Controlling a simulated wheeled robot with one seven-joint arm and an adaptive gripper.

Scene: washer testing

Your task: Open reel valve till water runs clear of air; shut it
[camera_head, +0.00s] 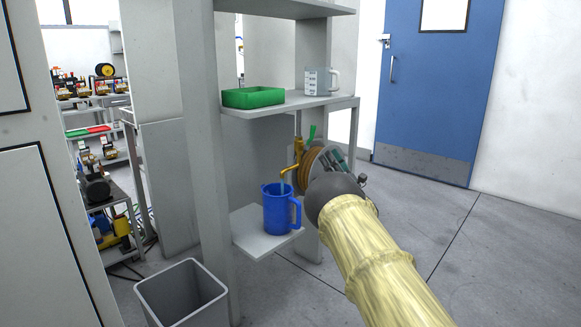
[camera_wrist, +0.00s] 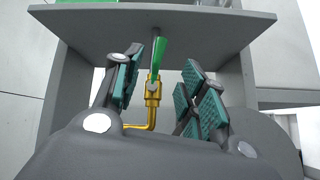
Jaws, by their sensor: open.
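The brass valve (camera_wrist: 153,92) with its green lever (camera_wrist: 161,61) shows in the wrist view between my two fingers. The lever points up and leans slightly right. In the head view the green lever (camera_head: 312,132) stands above the hose reel (camera_head: 318,160). My gripper (camera_head: 337,158) is at the reel, open, with teal pads on either side of the valve in the wrist view (camera_wrist: 164,88); no grip on the lever shows. A brass spout (camera_head: 288,170) hangs over a blue jug (camera_head: 276,212). A pale streak, seemingly water, falls from the spout into the jug; bubbles cannot be made out.
The jug stands on a small low shelf (camera_head: 252,240). A green tray (camera_head: 253,97) and a clear measuring jug (camera_head: 318,82) stand on the shelf above. A grey bin (camera_head: 180,293) is on the floor at lower left. The floor toward the blue door (camera_head: 432,85) is clear.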

